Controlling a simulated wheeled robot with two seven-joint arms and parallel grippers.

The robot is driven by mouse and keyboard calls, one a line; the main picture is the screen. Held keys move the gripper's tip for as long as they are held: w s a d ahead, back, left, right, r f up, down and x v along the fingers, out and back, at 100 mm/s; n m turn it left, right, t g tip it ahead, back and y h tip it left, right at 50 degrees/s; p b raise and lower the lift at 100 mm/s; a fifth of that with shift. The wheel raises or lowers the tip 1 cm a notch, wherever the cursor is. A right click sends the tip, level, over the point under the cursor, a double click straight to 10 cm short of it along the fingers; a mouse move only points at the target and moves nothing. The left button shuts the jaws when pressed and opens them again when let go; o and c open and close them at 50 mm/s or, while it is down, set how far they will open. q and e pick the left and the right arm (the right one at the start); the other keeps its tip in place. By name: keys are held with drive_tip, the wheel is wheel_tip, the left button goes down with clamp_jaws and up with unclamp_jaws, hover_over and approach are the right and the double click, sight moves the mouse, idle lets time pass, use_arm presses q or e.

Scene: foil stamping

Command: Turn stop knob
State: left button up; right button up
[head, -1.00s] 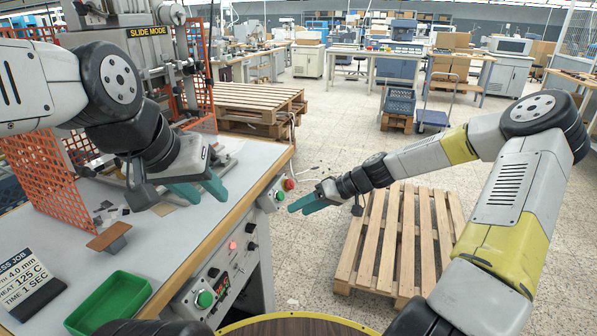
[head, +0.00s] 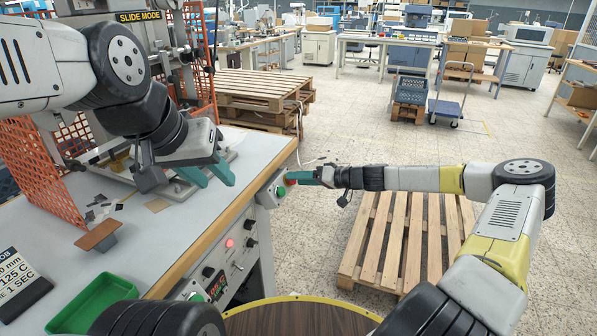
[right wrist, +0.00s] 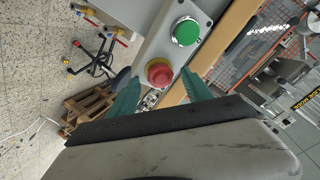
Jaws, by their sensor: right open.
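The red stop knob (right wrist: 159,73) sits on a grey button box (right wrist: 155,45) at the table's front edge, beside a green button (right wrist: 186,32). In the right wrist view the knob lies between the two teal fingers of my right gripper (right wrist: 162,92), which are open. Whether they touch it I cannot tell. In the head view my right gripper (head: 303,176) reaches the box from the right and partly hides the knob. The green button (head: 281,191) shows there below it. My left gripper (head: 209,177) hangs over the table with its teal fingers spread and nothing between them.
A slide-mode press with orange mesh guards (head: 38,170) stands at the back left. A green tray (head: 90,305), a job sign (head: 18,285) and a brown piece (head: 98,236) are on the table. A wooden pallet (head: 405,240) lies on the floor below my right arm.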

drive_tip(key=shift+w+a+f, duration=0.1)
drive_tip(key=shift+a, duration=0.15)
clamp_jaws()
drive_tip(key=shift+s+a+m+t+h, duration=0.1)
drive_tip(key=shift+m+t+h, duration=0.25)
drive_tip(key=shift+m, duration=1.4)
drive_tip(key=shift+s+m+t+h, duration=0.1)
drive_tip(key=shift+m+t+h, duration=0.25)
drive_tip(key=shift+m, duration=1.4)
